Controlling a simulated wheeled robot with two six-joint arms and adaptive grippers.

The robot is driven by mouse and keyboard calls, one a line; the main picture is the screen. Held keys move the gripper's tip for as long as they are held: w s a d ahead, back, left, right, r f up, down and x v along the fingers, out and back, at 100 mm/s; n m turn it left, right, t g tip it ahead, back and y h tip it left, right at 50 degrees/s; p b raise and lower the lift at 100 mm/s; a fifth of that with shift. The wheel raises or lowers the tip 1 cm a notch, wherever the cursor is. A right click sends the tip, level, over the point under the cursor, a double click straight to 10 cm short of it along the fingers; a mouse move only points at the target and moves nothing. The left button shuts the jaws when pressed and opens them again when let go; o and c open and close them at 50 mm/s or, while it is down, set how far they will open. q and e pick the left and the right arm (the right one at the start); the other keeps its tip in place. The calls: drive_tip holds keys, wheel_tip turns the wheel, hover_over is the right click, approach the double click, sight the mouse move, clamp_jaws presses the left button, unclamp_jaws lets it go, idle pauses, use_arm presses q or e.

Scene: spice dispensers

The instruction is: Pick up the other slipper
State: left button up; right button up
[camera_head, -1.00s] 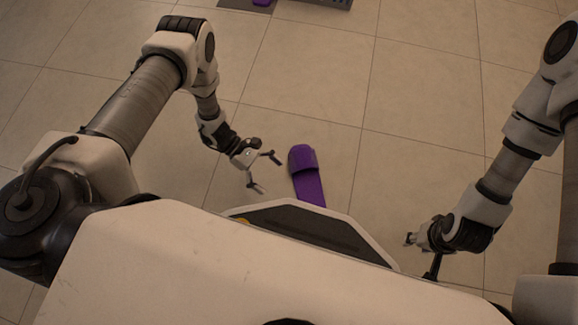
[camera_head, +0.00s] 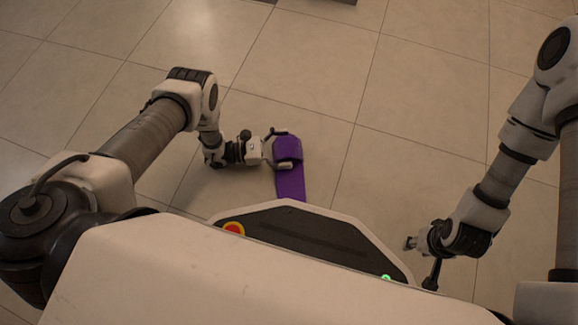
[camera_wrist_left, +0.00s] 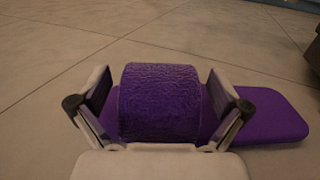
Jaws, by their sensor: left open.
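A purple slipper (camera_head: 290,182) lies on the tiled floor just beyond the front of my base in the head view. My left gripper (camera_head: 282,149) is at the slipper's strap end, with one finger on either side of the strap. In the left wrist view the textured purple strap (camera_wrist_left: 160,102) stands between the two open fingers of my left gripper (camera_wrist_left: 160,105), with a small gap at each side. The flat sole (camera_wrist_left: 262,115) extends to the right behind the right finger. My right gripper (camera_head: 423,250) is off to the right, empty of the slipper; its fingers are too small to read.
A dark grey object (camera_head: 335,2) is cut off at the top edge of the head view. My own base fills the bottom. The tiled floor (camera_head: 400,130) between the slipper and my right arm is clear.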

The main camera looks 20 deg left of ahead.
use_arm(q)
drive_tip(key=c, duration=1.3)
drive_tip(key=shift+o, duration=0.2)
drive_tip(key=shift+r, duration=0.15)
